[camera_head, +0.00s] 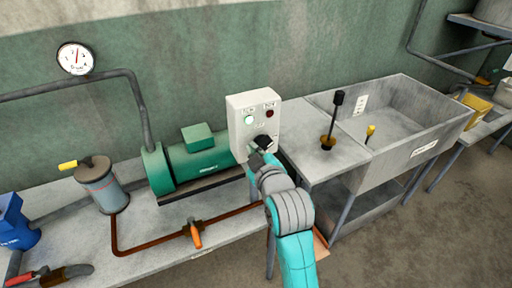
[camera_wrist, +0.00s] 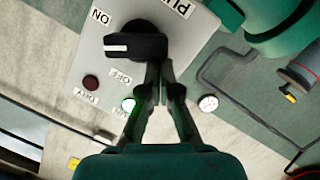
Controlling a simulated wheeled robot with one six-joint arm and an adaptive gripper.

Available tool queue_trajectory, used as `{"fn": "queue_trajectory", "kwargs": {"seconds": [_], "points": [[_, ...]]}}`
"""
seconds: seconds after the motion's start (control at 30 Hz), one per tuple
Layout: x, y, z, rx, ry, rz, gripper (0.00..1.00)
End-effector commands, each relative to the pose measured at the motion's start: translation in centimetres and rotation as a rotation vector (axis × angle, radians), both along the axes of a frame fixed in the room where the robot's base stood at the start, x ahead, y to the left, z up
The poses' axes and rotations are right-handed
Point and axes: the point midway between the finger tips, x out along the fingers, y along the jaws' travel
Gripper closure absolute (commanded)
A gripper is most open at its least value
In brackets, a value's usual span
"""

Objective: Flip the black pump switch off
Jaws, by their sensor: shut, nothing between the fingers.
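The black pump switch (camera_wrist: 138,40) is a rotary knob on a pale control box (camera_wrist: 82,57), which also shows in the head view (camera_head: 238,103). In the wrist view its white mark points left, between the ON label (camera_wrist: 101,16) and the OFF label (camera_wrist: 121,77). The green lamp (camera_wrist: 128,103) is lit; the red lamp (camera_wrist: 91,82) is dark. My gripper (camera_wrist: 158,68) is shut and empty, its fingertips at the knob's right end in the wrist view. I cannot tell whether they touch. In the head view my gripper (camera_head: 263,144) partly hides the knob.
A green motor (camera_head: 200,160) stands left of the box on a grey bench (camera_head: 150,232). A brown pipe with an orange-handled valve (camera_head: 195,232) runs in front. A grey sink (camera_head: 400,110) and a black lever (camera_head: 335,108) lie to the right. A gauge (camera_head: 75,58) hangs on the wall.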

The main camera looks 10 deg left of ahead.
Motion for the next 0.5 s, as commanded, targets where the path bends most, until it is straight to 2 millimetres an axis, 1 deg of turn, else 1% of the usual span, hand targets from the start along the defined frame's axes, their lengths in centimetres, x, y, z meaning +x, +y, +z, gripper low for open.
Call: {"fn": "queue_trajectory", "kwargs": {"seconds": [0.5], "points": [[-0.1,0.2,-2.0,-0.407,-0.272,0.001,1.0]]}}
